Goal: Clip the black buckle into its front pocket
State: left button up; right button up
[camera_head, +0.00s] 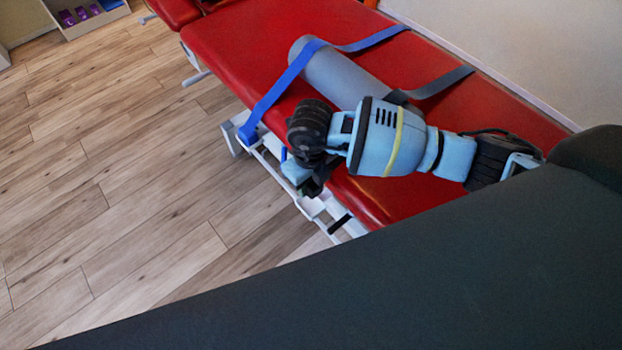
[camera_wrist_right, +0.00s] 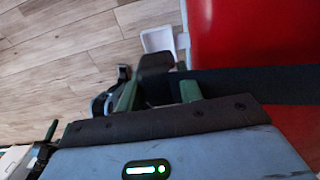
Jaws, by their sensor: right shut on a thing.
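My right gripper (camera_head: 312,184) is at the near side edge of the red couch, pointing down. In the right wrist view its green fingers (camera_wrist_right: 158,92) are shut on the black buckle (camera_wrist_right: 156,64), whose dark end shows just beyond the fingertips. A dark strap (camera_wrist_right: 255,82) runs from the fingers to the right over the red padding; in the head view the dark grey strap (camera_head: 441,83) crosses the couch and passes behind my arm. A white pocket (camera_wrist_right: 160,39) shows just beyond the buckle, apart from it in the picture. The buckle is hidden in the head view. My left gripper is out of view.
A grey roller (camera_head: 338,76) lies on the red couch (camera_head: 230,45). A blue strap (camera_head: 283,88) crosses it and ends in a blue buckle (camera_head: 249,133) at the couch side. The white couch frame (camera_head: 352,229) lies below my gripper. Wooden floor (camera_head: 120,170) is clear at left.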

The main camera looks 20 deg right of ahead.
aim_at(311, 206)
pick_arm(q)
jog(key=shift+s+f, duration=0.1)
pick_arm(e)
jog(key=shift+f, duration=0.1)
